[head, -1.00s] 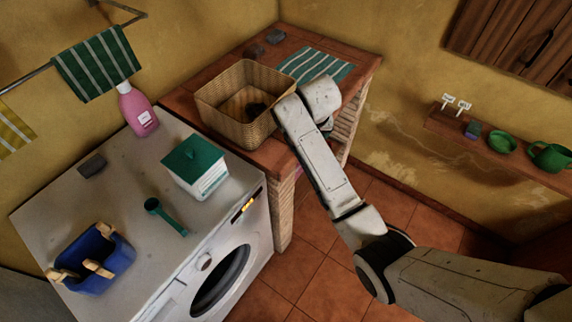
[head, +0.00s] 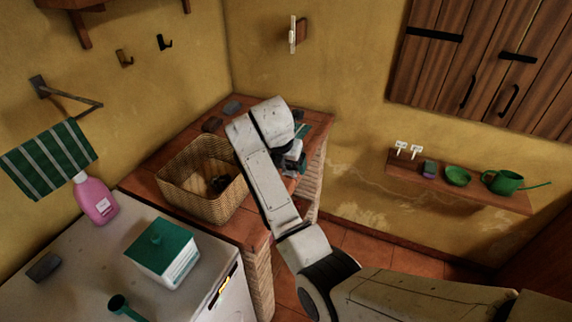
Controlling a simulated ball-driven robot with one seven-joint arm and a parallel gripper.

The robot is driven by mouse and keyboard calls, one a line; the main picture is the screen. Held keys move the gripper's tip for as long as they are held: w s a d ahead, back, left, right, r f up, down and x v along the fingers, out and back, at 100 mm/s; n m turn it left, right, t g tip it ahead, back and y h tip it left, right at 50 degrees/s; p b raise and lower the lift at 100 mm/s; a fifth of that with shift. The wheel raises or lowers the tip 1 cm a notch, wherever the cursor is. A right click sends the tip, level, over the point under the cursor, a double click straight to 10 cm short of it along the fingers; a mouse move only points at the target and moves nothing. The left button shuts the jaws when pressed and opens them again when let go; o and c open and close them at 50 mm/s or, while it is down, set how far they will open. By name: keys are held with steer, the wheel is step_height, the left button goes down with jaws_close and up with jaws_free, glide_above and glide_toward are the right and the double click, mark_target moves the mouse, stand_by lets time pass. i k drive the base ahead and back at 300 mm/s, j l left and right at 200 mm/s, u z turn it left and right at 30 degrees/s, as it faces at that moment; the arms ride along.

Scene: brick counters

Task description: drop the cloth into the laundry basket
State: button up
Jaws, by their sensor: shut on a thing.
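My gripper (head: 292,166) is over the counter to the right of the basket, partly hidden behind my arm. It is shut on the green striped cloth (head: 302,131), of which only a small dark green part shows beside my wrist. The rest of the cloth is hidden, so I cannot tell whether it still touches the counter.
A pink bottle (head: 96,199) and a green-lidded box (head: 162,254) stand on the washing machine, left of the basket. Another green striped cloth (head: 50,160) hangs on the rail. A wall shelf (head: 470,190) holds green dishes at right.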

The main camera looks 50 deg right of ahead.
mark_target(229, 172)
steer(key=i+j, duration=0.25)
steer(key=i, duration=0.2)
steer(key=i+j, duration=0.2)
steer(key=i, duration=0.2)
